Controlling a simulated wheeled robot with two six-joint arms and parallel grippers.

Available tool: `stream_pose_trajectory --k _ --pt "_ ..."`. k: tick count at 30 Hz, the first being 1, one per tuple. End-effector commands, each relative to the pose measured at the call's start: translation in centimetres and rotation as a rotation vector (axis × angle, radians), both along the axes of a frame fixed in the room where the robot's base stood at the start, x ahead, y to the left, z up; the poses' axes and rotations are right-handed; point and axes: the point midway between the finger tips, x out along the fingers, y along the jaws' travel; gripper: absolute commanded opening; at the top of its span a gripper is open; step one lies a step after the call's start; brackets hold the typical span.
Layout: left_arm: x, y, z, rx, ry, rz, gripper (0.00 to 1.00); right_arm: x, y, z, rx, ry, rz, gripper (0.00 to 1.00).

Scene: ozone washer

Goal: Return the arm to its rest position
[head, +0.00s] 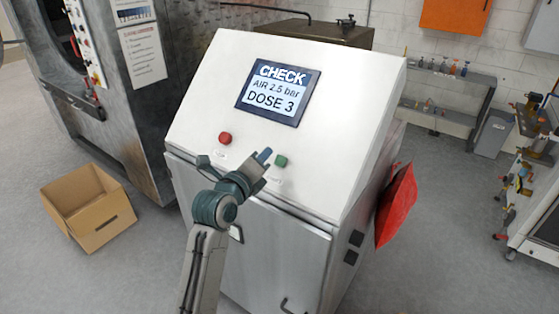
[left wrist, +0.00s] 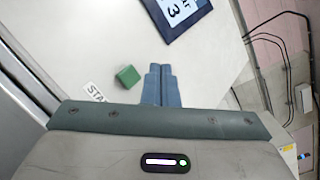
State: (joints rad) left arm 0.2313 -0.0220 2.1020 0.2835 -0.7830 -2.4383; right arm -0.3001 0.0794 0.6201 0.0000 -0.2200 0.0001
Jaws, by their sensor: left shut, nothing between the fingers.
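My left gripper (head: 264,156) is in front of the white console's (head: 330,95) sloped panel, between the red button (head: 225,138) and the green button (head: 281,161). Its blue fingers are shut together and empty; they also show in the left wrist view (left wrist: 161,84). In that view the green button (left wrist: 128,76) is just left of the fingertips, apart from them in the picture. A label with partly hidden letters (left wrist: 95,92) is beside it. The console screen (head: 278,92) reads CHECK, AIR 2.5 bar, DOSE 3. My right gripper is not in view.
An open cardboard box (head: 88,208) lies on the floor at left. A grey machine (head: 125,110) stands behind it. A red object (head: 396,205) is at the console's right side. A cart (head: 540,200) stands at far right. Open floor lies between console and cart.

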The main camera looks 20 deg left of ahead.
Motion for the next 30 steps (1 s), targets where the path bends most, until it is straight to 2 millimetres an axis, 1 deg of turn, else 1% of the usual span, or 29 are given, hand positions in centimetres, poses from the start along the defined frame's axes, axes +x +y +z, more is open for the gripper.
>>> stream_pose_trajectory --k 4,6,8,11,12,14,15,17,18,20,21,23,24,26,27,30 --pt "0.0 0.0 -0.1 -0.003 0.002 0.0 0.0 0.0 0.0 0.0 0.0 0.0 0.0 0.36" --pt "-0.3 0.1 -0.6 -0.021 0.021 0.001 0.0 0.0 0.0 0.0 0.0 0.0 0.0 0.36" --pt "-0.8 0.2 -1.7 -0.062 0.06 0.003 0.0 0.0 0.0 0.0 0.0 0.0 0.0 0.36" --pt "-2.6 0.5 -4.8 -0.185 0.173 0.021 0.0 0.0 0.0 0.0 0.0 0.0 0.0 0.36" --pt "-3.5 0.8 -6.3 -0.251 0.233 0.036 0.0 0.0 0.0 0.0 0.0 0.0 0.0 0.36" --pt "-5.3 1.1 -8.8 -0.362 0.329 0.069 0.0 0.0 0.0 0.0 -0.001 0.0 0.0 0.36" --pt "-6.5 1.4 -10.4 -0.438 0.393 0.098 0.0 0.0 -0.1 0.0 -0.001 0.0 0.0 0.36" --pt "-8.5 1.8 -12.7 -0.551 0.485 0.149 0.0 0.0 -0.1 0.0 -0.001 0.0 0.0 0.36" --pt "-9.9 2.1 -14.1 -0.626 0.543 0.19 0.0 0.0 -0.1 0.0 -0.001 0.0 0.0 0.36" --pt "-12.0 2.5 -16.2 -0.738 0.626 0.259 0.0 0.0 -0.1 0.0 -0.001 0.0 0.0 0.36" --pt "-13.5 2.8 -17.4 -0.81 0.676 0.312 0.0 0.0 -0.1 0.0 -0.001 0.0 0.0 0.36" --pt "-15.8 3.2 -19.2 -0.921 0.747 0.398 0.0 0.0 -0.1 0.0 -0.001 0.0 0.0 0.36" --pt "-17.4 3.6 -20.4 -0.993 0.789 0.463 0.0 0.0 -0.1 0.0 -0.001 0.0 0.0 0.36" --pt "-19.9 4.1 -21.9 -1.099 0.843 0.564 0.0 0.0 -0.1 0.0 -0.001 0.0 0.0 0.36" --pt "-21.6 4.4 -22.8 -1.167 0.873 0.638 0.0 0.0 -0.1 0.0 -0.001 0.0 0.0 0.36" --pt "-25.5 5.1 -24.6 -1.32 0.922 0.821 0.0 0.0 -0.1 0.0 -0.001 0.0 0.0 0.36"
